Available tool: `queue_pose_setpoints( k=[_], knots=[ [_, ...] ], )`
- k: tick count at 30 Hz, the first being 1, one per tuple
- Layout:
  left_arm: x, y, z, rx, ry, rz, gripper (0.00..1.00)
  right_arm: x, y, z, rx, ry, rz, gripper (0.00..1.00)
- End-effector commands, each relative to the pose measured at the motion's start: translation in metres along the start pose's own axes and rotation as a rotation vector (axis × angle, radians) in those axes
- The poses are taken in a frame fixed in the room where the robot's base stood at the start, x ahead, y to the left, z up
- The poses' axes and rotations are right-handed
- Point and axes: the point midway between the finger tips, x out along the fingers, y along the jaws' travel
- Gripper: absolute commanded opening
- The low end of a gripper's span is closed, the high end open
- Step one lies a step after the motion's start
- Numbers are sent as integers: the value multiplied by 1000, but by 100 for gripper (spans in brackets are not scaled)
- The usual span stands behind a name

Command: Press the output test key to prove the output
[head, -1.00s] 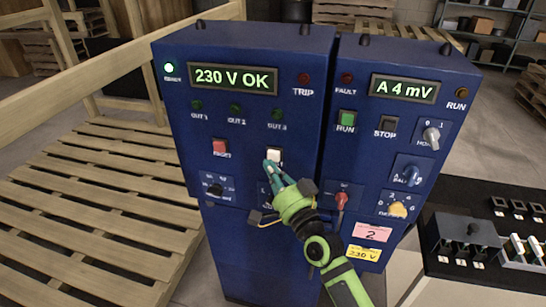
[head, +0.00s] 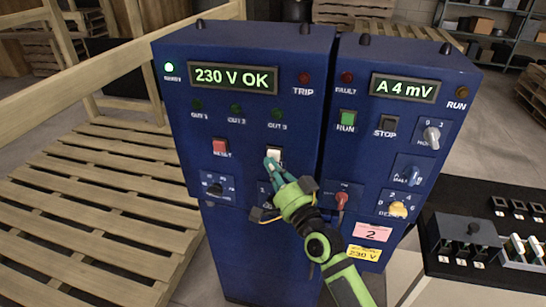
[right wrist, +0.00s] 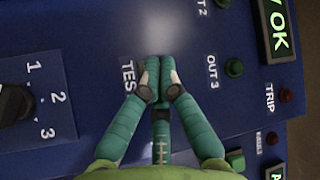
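The white test key (head: 274,153) is on the front of the left blue cabinet, below the OUT 3 lamp (head: 275,126). My right gripper (head: 270,163) is at the lower part of the key, with its teal fingertips overlapping it. In the right wrist view its fingers (right wrist: 153,72) are together with nothing seen between them, next to the partly covered TEST label (right wrist: 128,77). They hide the key there. I cannot tell whether the key is pressed in. The OUT lamps look dark green, unlit. The display (head: 234,78) reads 230 V OK. My left gripper is not in view.
A red reset key (head: 221,147) and a black rotary knob (head: 215,188) are left of my gripper. A second cabinet with RUN (head: 346,119) and STOP (head: 385,126) keys stands right. Wooden pallets (head: 90,205) lie at left, and a black-topped bench (head: 455,195) is at right.

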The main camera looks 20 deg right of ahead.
Motion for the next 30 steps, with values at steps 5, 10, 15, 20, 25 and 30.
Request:
queue_pose_setpoints(
  k=[5, 10, 15, 20, 25, 30],
  knots=[
    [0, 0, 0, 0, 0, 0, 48, 1, 0, -1, 0, 0, 0, 0],
    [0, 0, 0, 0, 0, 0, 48, 1, 0, -1, 0, 0, 0, 0],
    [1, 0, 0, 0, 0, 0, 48, 2, 1, -1, -1, 0, 0, 0],
    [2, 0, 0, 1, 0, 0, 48, 3, 2, -2, -1, 0, -1, 0],
    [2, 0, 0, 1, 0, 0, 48, 4, 3, -3, -1, 0, -1, 0],
    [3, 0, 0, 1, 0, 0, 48, 6, 4, -5, -1, 1, -1, 0]
  ],
)
